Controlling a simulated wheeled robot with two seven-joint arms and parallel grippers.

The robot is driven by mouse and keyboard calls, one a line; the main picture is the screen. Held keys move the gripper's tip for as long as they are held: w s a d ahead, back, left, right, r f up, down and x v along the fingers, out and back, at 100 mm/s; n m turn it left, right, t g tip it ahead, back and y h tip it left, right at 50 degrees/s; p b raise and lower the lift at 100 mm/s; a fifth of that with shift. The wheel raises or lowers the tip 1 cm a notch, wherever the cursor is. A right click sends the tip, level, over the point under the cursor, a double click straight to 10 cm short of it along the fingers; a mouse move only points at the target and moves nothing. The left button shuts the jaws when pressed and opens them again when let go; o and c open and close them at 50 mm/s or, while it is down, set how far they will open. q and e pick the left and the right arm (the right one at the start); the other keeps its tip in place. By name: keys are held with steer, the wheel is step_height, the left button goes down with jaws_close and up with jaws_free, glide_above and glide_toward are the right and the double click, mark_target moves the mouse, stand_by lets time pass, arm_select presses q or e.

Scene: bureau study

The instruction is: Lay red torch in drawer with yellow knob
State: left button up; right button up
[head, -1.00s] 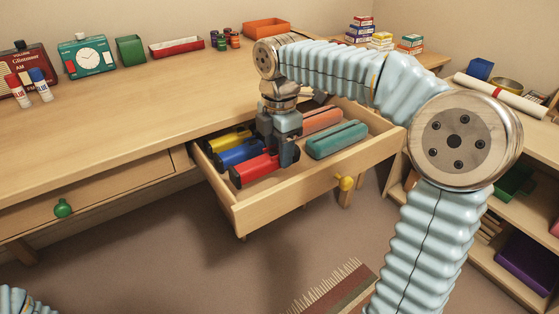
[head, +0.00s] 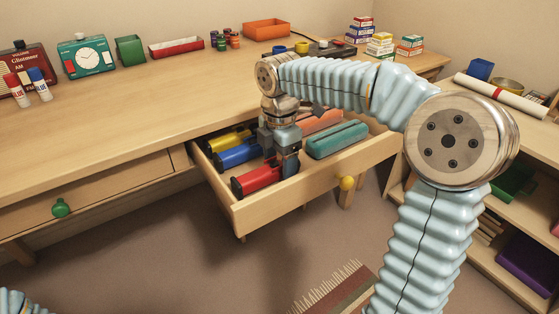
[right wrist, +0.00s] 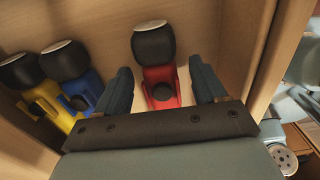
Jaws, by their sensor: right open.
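The red torch (head: 262,177) lies in the open drawer with the yellow knob (head: 346,183), near its front left corner. My right gripper (head: 280,158) is over it in the drawer, jaws open. In the right wrist view the red torch (right wrist: 160,85) lies between the two spread fingers (right wrist: 164,75), with a gap on each side. The drawer floor shows around its dark head. In the head view the gripper hides part of the torch. My left gripper is out of view; only a bit of its arm shows at the bottom left.
A blue torch (head: 238,155) and a yellow torch (head: 226,139) lie behind the red one. A teal case (head: 337,139) and an orange item (head: 318,122) lie right of the gripper. A drawer with a green knob (head: 61,207) is shut at left.

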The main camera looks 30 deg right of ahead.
mark_target(280, 163)
step_height(280, 163, up, 12)
steer(key=p, duration=0.2)
steer(key=shift+r+p, duration=0.15)
steer(key=shift+p, duration=0.2)
